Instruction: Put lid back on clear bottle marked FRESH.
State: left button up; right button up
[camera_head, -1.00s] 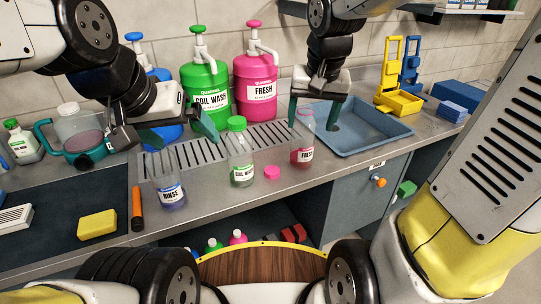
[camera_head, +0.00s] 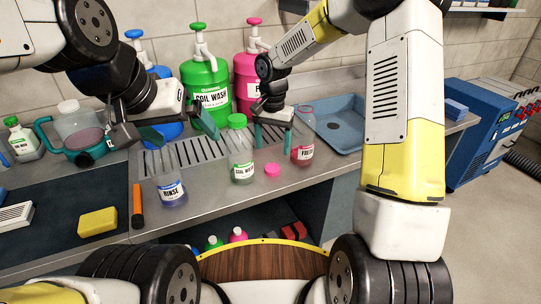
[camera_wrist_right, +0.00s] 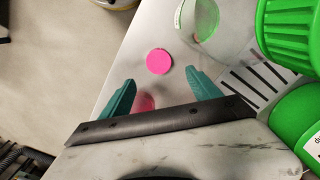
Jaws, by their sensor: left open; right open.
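The clear FRESH bottle (camera_head: 302,150) stands upright on the counter with pink liquid inside and an uncovered top. The pink lid (camera_head: 272,170) lies flat on the counter, left of and nearer than the bottle. It also shows in the right wrist view (camera_wrist_right: 159,62), beyond the fingertips. My right gripper (camera_head: 272,138) is open and empty, behind the lid and just left of the FRESH bottle. In the right wrist view, a pink patch (camera_wrist_right: 144,102), apparently that bottle, is partly hidden by the gripper (camera_wrist_right: 161,92). My left gripper (camera_head: 180,132) is open and empty above the drain grate.
The green-capped COIL WASH bottle (camera_head: 241,157) stands close left of my right gripper. The open RINSE bottle (camera_head: 170,187) stands further left. Large green (camera_head: 206,88) and pink (camera_head: 245,75) pump jugs stand behind. A blue tray (camera_head: 340,135) lies right of the FRESH bottle.

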aim_at(272, 168)
jog(key=shift+f, duration=1.3)
jog(key=f, duration=0.5)
jog(key=shift+s+f, duration=0.1)
jog(key=shift+s, duration=0.25)
jog(key=c, duration=1.5)
jog(key=shift+c, duration=0.2)
